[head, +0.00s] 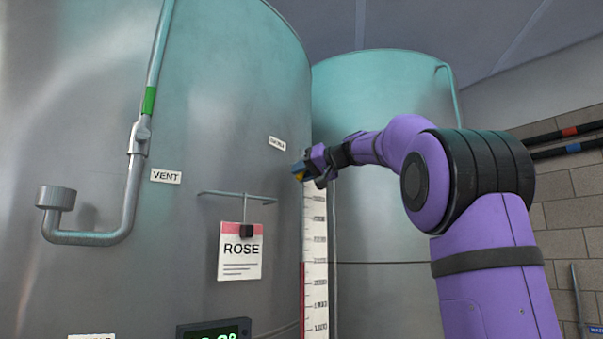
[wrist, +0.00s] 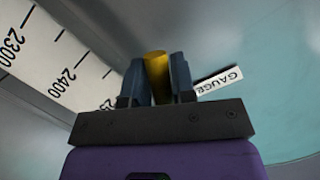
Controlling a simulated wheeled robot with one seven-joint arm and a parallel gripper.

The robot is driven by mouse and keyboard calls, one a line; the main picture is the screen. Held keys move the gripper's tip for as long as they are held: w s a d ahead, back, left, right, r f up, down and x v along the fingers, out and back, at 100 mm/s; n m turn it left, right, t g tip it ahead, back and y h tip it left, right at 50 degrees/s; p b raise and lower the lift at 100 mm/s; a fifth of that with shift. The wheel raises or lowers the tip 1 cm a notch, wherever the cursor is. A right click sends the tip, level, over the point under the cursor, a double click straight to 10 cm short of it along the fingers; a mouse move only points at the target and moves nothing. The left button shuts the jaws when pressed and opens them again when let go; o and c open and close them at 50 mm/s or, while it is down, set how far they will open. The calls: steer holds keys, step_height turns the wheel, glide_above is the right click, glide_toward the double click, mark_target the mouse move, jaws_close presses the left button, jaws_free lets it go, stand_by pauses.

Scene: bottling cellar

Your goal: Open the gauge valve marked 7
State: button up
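A yellow handle (wrist: 157,76) stands between the two blue fingers of my gripper (wrist: 158,85) in the wrist view, with a finger against each side. A white label reading GAUGE (wrist: 219,81) is on the tank wall just right of the fingers. No 7 can be read. In the head view my gripper (head: 303,172) is at the right edge of the near tank, by the top of the level scale, with a bit of the yellow handle (head: 299,176) showing. The valve body is hidden behind my gripper. A small label (head: 277,143) above left of it is too small to read surely.
The steel tank (head: 90,120) carries a bent vent pipe (head: 132,190), a VENT label (head: 166,176) and a hanging ROSE card (head: 240,255). The white level scale (head: 315,240) runs down below my gripper. A second tank (head: 385,90) stands behind.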

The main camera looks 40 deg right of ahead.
steer(key=o, duration=0.3)
stand_by(0.4)
steer(key=shift+a+r+m+t+y, duration=0.15)
steer(key=shift+a+r+m+y, duration=0.1)
steer(key=shift+m, duration=0.35)
steer(key=shift+a+r+m+t+y, duration=0.15)
steer(key=shift+a+r+m+y, duration=0.1)
steer(key=shift+m, duration=0.35)
steer(key=m, duration=0.1)
steer(key=a+r+m+t, duration=0.1)
steer(key=shift+r+m+y, duration=0.1)
steer(key=shift+m+y, duration=0.2)
steer(key=shift+y, duration=0.1)
steer(key=a+v, duration=0.1)
steer(key=v, duration=1)
steer(key=s+a+f+g, duration=0.3)
steer(key=s+a+f, duration=0.1)
steer(key=a+f, duration=0.4)
steer(key=s+a+f+g+h, duration=0.1)
steer(key=s+a+f+g, duration=0.2)
steer(key=a+f, duration=0.6)
step_height(320, 180, down, 4)
steer(key=shift+s+a+f+m+h, duration=0.1)
steer(key=shift+s+a+m+h, duration=0.1)
steer(key=shift+s+m+h, duration=0.15)
